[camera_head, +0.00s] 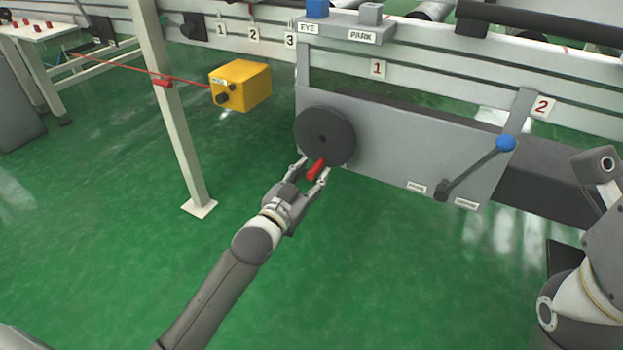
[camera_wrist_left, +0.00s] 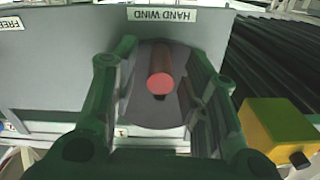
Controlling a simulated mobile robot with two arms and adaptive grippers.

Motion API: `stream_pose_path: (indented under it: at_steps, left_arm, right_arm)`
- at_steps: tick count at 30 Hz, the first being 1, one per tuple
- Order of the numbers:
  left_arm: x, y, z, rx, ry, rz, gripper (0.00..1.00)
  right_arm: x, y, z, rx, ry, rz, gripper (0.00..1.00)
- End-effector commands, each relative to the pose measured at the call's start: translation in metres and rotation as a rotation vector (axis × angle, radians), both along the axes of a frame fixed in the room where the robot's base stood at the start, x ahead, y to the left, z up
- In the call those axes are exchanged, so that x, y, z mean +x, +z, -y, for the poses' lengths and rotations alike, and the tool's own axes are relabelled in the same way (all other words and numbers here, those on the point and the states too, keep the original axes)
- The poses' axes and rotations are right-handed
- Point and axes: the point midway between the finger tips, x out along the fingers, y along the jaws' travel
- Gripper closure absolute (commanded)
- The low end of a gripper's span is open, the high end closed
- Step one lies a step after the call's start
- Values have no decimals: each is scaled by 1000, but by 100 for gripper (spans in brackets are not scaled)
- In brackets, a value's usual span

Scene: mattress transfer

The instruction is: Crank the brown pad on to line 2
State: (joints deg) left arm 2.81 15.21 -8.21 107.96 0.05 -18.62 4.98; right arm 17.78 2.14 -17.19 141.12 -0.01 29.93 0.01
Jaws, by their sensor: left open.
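A dark round hand wheel (camera_head: 325,137) is mounted on a grey panel (camera_head: 400,150) under the conveyor. A red handle (camera_head: 316,169) sticks out from the wheel's lower part. My left gripper (camera_head: 313,174) is open, with its fingers on either side of the red handle. In the left wrist view the handle (camera_wrist_left: 160,82) stands between the open fingers, with a gap on each side, below a "HAND WIND" label (camera_wrist_left: 162,14). The brown pad is not seen in either view.
A lever with a blue knob (camera_head: 505,143) sits on the panel's right part. Plates "1" (camera_head: 377,69) and "2" (camera_head: 541,107) mark the rail. A yellow box (camera_head: 240,85) hangs left of the wheel, near a white post (camera_head: 172,110). Green floor is clear in front.

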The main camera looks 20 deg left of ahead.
Motion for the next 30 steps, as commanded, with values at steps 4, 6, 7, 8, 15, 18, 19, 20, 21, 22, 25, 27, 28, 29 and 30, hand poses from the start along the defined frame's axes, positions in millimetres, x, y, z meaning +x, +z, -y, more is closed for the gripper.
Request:
stream_pose_path:
  at_steps: [4,6,7,8,15,18,19,20,21,22,25,27,28,29,30]
  left_arm:
    - [6,0,1,0,0,1,59]
    - [7,0,1,-1,0,0,59]
    - [7,0,1,-1,0,0,59]
    - [7,0,1,-1,0,0,59]
    - [7,0,1,-1,0,0,71]
    - [6,0,1,-1,0,0,84]
    - [6,0,1,-1,0,0,88]
    - [6,0,1,-1,0,0,91]
    - [6,0,1,-1,0,0,97]
    - [6,0,1,-1,0,0,100]
    - [6,1,1,0,0,0,100]
    - [6,1,1,0,0,0,100]
    - [6,1,1,0,0,0,100]
    - [6,1,1,0,0,1,100]
    - [6,1,1,1,0,1,100]
  right_arm:
    - [-3,1,0,-1,0,12,49]
    - [-3,1,0,-1,0,12,49]
    - [-3,1,0,-1,0,12,49]
    - [-3,2,0,-1,0,12,49]
    - [-3,2,0,-1,0,12,49]
    - [-3,2,0,-1,0,12,49]
    - [-3,2,0,-1,0,12,49]
    - [-3,2,0,-1,0,12,49]
    - [-3,2,0,-1,0,12,49]
    - [-3,2,0,-1,0,12,49]
    - [-3,2,0,-1,0,12,49]
    - [-3,2,0,-1,0,12,49]
    - [-3,2,0,-1,0,12,49]
    - [-3,2,0,-1,0,12,49]
    - [-3,2,0,-1,0,12,49]
